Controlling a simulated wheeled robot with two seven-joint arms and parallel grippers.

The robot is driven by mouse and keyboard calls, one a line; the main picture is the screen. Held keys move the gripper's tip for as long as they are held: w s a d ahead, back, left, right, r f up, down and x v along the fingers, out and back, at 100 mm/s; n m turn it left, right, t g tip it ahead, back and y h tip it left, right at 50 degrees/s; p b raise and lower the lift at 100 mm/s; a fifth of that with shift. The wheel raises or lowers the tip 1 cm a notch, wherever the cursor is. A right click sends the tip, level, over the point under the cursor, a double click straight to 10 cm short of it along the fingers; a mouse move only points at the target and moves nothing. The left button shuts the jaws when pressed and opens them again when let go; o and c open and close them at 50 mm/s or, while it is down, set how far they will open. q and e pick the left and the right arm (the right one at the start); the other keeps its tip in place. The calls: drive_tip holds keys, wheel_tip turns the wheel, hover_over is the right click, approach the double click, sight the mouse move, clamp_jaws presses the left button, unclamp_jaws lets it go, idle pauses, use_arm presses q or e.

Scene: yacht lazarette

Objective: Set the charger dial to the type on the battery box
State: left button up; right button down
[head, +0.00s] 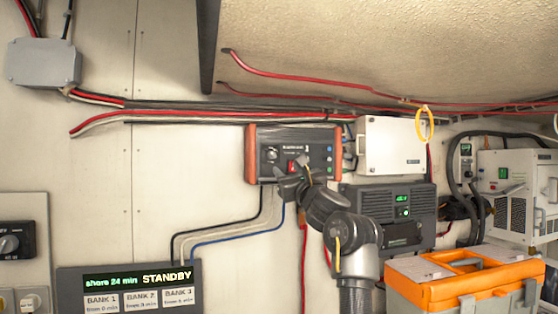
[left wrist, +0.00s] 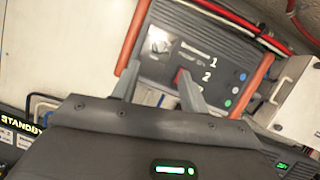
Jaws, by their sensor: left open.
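The charger (head: 318,150) is a dark box with orange side rails, mounted on the wall; it also shows tilted in the left wrist view (left wrist: 200,45). Its round dial (head: 271,155) is on the left of its face, above and left of a red switch (head: 293,167). The dial's setting is too small to read. My left gripper (head: 295,175) is open in front of the charger's lower edge. In the left wrist view its fingers (left wrist: 158,73) stand apart, the right one close to the red switch. I cannot identify a battery box label. My right gripper is not in view.
A white box (head: 391,146) adjoins the charger's right. Below are a dark unit (head: 400,207) with a green display and an orange-lidded grey box (head: 450,290). Cables run along the wall.

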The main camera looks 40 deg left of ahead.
sight(274, 157)
use_arm(q)
drive_tip(key=p+x, duration=0.4)
drive_tip(key=x, duration=0.5)
drive_tip(key=shift+a+p, duration=0.25)
drive_tip(key=shift+p, duration=0.1)
clamp_jaws()
